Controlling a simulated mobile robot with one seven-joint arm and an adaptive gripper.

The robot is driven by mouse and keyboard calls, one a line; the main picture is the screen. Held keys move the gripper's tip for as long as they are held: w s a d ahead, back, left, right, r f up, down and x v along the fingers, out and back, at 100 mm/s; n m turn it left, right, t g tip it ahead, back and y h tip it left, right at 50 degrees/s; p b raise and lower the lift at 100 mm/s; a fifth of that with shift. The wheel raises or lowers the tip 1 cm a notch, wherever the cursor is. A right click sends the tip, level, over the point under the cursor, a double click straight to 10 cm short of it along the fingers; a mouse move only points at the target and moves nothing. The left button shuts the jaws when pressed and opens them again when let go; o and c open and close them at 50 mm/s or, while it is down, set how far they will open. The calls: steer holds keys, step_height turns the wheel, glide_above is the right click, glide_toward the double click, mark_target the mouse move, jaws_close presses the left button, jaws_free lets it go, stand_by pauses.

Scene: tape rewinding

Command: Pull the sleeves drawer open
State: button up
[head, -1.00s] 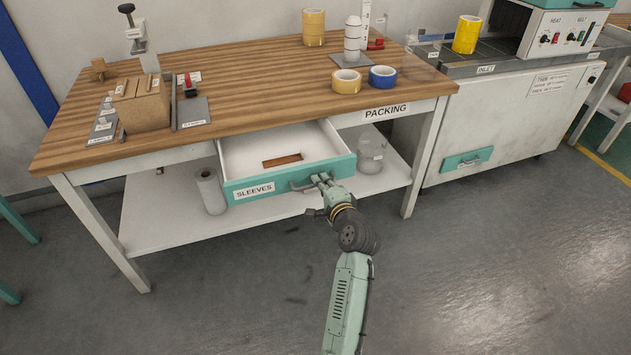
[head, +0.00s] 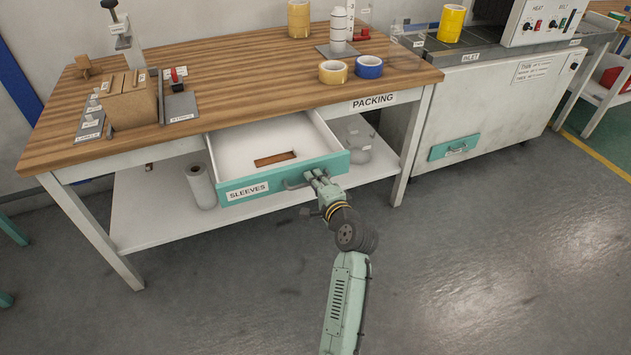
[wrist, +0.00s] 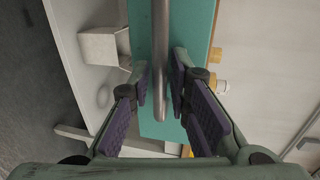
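The sleeves drawer (head: 300,174) has a teal front with a SLEEVES label (head: 248,190) and hangs well open below the packing table's top. Its white inside shows, with a brown piece (head: 275,158) on its floor. My gripper (head: 315,175) is at the right part of the drawer's grey bar handle (head: 294,184). In the wrist view the handle (wrist: 160,40) runs between the two purple-padded fingers (wrist: 160,88), with the teal front (wrist: 202,30) behind it.
The wooden table top (head: 235,85) carries a cardboard box (head: 130,104), tape rolls (head: 333,72) and a stand. A white roll (head: 200,187) stands on the lower shelf (head: 150,222). A machine (head: 480,110) is at the right. The floor in front is clear.

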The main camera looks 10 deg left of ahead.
steer(key=shift+d, duration=0.1)
steer(key=v, duration=1.2)
